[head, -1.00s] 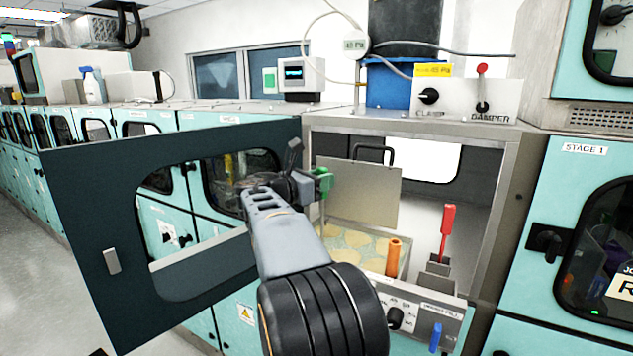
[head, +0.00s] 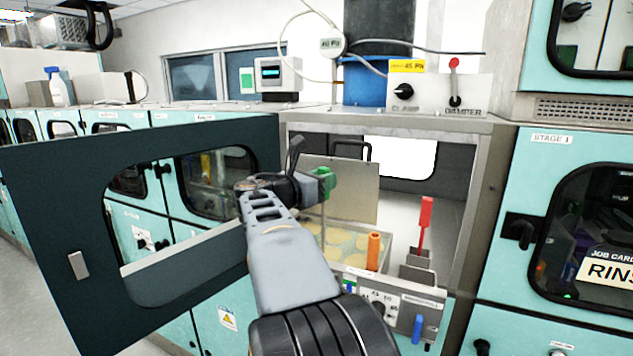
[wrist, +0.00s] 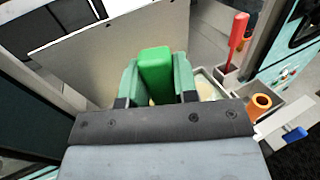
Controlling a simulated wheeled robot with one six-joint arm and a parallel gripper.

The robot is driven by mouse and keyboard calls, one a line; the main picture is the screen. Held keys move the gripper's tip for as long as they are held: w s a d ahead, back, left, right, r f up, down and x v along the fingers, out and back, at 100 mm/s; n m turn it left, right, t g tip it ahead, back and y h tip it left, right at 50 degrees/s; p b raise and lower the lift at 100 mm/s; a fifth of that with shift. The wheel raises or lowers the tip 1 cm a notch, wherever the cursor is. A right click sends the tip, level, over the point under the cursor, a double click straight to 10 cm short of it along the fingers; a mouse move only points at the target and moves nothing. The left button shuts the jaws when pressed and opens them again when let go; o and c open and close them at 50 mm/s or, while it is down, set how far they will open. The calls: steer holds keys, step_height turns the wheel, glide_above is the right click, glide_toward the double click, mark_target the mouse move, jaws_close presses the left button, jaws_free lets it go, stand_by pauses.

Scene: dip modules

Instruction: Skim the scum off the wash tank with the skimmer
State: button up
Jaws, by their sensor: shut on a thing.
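My gripper (head: 312,184) is shut on the green handle of the skimmer (head: 326,182), inside the open front of the bath cabinet. In the wrist view the green handle (wrist: 156,72) sits between my two green fingers. A thin rod runs down from the handle toward the wash tank (head: 385,262). The skimmer's lower end is hidden behind my arm and the tank rim. Pale yellow scum (head: 338,238) lies in round patches on the tank's surface. My arm covers the tank's left part.
The cabinet's dark door (head: 60,200) stands open at the left. A grey panel (head: 350,195) with a black handle stands behind my gripper. A red-handled tool (head: 425,222), an orange tube (head: 373,250) and a blue handle (head: 417,327) stand at the tank's right and front.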

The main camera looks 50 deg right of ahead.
steer(key=shift+s+d, duration=0.1)
steer(key=shift+s, duration=0.25)
steer(key=s+d+b, duration=0.1)
steer(key=s+d, duration=0.1)
steer(key=s, duration=0.7)
steer(key=shift+b, duration=0.4)
stand_by(0.6)
steer(key=shift+s+d, duration=0.1)
steer(key=shift+d, duration=0.15)
steer(key=shift+w+d+p, duration=0.3)
steer(key=shift+w+d, duration=0.05)
steer(key=shift+d, duration=0.95)
steer(key=shift+w+d+p, duration=0.3)
steer(key=shift+d, duration=1.05)
steer(key=shift+w+d+p, duration=0.3)
steer(key=shift+w+d, duration=0.05)
steer(key=shift+d, duration=0.95)
steer(key=shift+w, duration=0.1)
steer(key=shift+w+a+p, duration=0.4)
steer(key=shift+w+p, duration=0.05)
steer(key=shift+w, duration=1.1)
steer(key=shift+w+a+p, duration=0.4)
steer(key=shift+w, duration=1.1)
steer(key=shift+w+a+p, duration=0.4)
steer(key=shift+w+p, duration=0.05)
steer(key=shift+w, duration=1.1)
